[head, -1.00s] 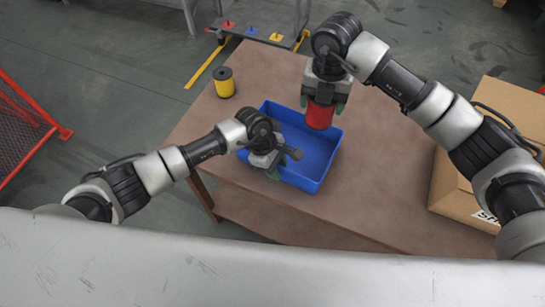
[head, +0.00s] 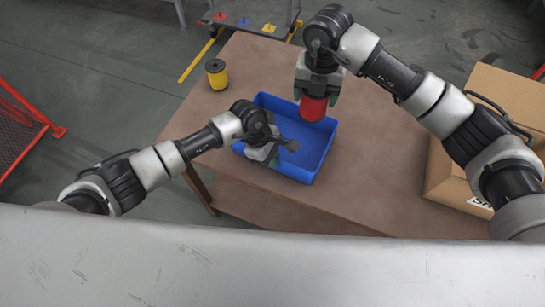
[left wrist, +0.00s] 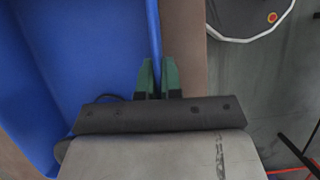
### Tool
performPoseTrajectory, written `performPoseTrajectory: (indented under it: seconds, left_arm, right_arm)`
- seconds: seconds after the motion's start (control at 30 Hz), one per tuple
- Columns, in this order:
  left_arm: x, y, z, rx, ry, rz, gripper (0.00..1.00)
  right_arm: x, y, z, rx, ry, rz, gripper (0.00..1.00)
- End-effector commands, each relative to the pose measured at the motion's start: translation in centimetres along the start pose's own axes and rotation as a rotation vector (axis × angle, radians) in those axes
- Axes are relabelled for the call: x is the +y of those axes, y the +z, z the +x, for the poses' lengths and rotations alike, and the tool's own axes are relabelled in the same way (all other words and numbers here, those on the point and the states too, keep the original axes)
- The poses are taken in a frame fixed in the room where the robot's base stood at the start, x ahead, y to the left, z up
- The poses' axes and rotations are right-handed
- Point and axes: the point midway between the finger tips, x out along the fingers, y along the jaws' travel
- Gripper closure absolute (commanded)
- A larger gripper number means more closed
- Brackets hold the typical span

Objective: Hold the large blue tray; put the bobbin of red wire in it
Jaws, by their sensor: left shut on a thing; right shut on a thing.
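The large blue tray (head: 318,160) sits on the brown table, and its wall also shows in the left wrist view (left wrist: 90,50). My left gripper (head: 272,160) is shut on the tray's near wall; in the left wrist view its green fingers (left wrist: 159,75) straddle the rim. My right gripper (head: 316,92) is shut on the bobbin of red wire (head: 313,108) and holds it upright over the back right part of the tray. In the head view I cannot tell how high the bobbin is above the tray floor. The tray's left part is partly hidden by my left arm.
A bobbin of yellow wire (head: 217,76) stands on the table (head: 380,190) behind and left of the tray. A cardboard box (head: 505,100) is at the right. A rack with coloured pegs (head: 245,22) stands beyond the table. A red fence (head: 25,130) is at the far left.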

Motion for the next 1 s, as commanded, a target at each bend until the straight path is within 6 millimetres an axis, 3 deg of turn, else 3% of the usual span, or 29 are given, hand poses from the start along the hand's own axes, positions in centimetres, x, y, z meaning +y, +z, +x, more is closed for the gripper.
performPoseTrajectory:
  seconds: [1.0]
  left_arm:
    - [0.1,0.0,-0.1,0.0,0.002,0.0,1.0]
  right_arm:
    - [0.0,0.0,6.1,0.0,0.0,0.0,0.63]
